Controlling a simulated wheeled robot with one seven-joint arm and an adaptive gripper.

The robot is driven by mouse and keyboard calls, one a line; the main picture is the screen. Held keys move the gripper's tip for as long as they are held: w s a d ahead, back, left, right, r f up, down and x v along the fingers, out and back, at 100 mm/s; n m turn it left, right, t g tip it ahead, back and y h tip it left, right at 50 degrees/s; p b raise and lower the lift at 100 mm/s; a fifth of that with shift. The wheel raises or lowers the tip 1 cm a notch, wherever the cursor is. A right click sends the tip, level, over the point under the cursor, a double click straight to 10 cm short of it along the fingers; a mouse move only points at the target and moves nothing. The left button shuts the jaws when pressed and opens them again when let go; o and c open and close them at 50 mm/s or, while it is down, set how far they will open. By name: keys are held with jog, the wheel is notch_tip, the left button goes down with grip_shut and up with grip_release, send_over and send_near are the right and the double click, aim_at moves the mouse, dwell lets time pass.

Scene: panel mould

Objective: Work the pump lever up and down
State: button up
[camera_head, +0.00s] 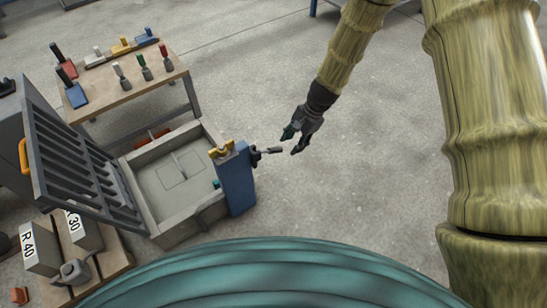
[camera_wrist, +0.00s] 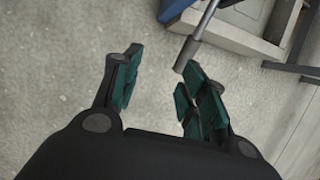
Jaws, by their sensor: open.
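The pump lever (camera_head: 269,150) is a short dark rod with a thicker grip, sticking out to the right from the blue pump body (camera_head: 236,182). In the wrist view the lever (camera_wrist: 196,42) comes down from the top, its end close to the right fingertip. My gripper (camera_head: 295,139) is open and empty, just right of the lever's end in the head view. In the wrist view my gripper (camera_wrist: 155,88) has its green-padded fingers spread apart. The lever's end looks nearer the right finger; I cannot tell if they touch.
The grey mould box (camera_head: 208,211) stands left of the pump, with a slatted panel (camera_head: 75,160) tilted beside it. A wooden table (camera_head: 122,92) holds several coloured-handled tools. Blocks marked R 40 (camera_head: 38,251) and 30 (camera_head: 84,232) stand lower left.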

aim_at(275, 148)
jog(key=shift+m+y, duration=0.3)
jog(key=shift+y, duration=0.1)
jog(key=a+f+b, duration=0.1)
jog(key=a+f, duration=0.1)
jog(key=w+a+f+b, duration=0.1)
jog(key=a+f+b, duration=0.1)
jog(key=f, duration=0.1)
jog(key=w+a+f+b, duration=0.1)
jog(key=a+f, duration=0.1)
jog(key=shift+a+f+b, duration=0.35)
jog(key=shift+a, duration=0.05)
jog(key=shift+s, duration=0.1)
grip_shut()
